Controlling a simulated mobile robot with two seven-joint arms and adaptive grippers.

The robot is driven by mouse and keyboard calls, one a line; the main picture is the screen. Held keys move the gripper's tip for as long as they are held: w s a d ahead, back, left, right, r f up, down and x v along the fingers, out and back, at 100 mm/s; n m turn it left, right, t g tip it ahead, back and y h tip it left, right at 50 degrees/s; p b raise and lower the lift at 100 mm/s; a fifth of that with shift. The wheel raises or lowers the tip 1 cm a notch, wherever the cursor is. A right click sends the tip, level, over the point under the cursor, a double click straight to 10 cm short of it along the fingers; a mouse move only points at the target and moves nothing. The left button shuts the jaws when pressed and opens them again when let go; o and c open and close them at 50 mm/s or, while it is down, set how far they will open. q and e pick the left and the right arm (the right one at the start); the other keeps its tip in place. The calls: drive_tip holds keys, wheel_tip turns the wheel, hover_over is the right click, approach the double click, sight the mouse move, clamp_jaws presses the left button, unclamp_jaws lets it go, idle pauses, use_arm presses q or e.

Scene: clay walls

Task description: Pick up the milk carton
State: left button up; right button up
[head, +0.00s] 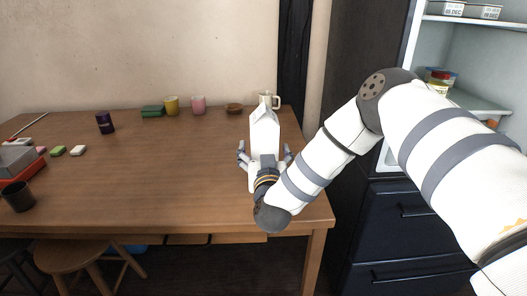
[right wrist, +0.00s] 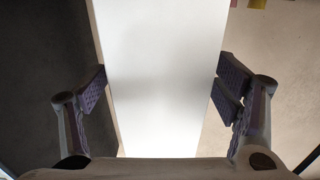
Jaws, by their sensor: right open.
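The white milk carton (head: 265,133) stands upright on the wooden table near its right end, with a gabled top. My right gripper (head: 265,158) is in front of it, with its fingers spread to the left and right of the carton's lower part. In the right wrist view the carton (right wrist: 160,75) fills the middle as a plain white face. The open fingers of the right gripper (right wrist: 160,88) stand on both sides of it, close to its edges. The gripper hides the carton's base in the head view. My left gripper is not in view.
A cream mug or jug (head: 270,101) stands just behind the carton. A brown bowl (head: 234,108), pink cup (head: 198,104) and yellow cup (head: 171,104) stand along the table's back. An open fridge (head: 465,80) is at the right. The table's middle (head: 170,160) is clear.

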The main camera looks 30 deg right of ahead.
drive_tip(key=shift+w+d, duration=0.3)
drive_tip(key=shift+w, duration=0.2)
clamp_jaws()
drive_tip(key=shift+r, duration=0.2)
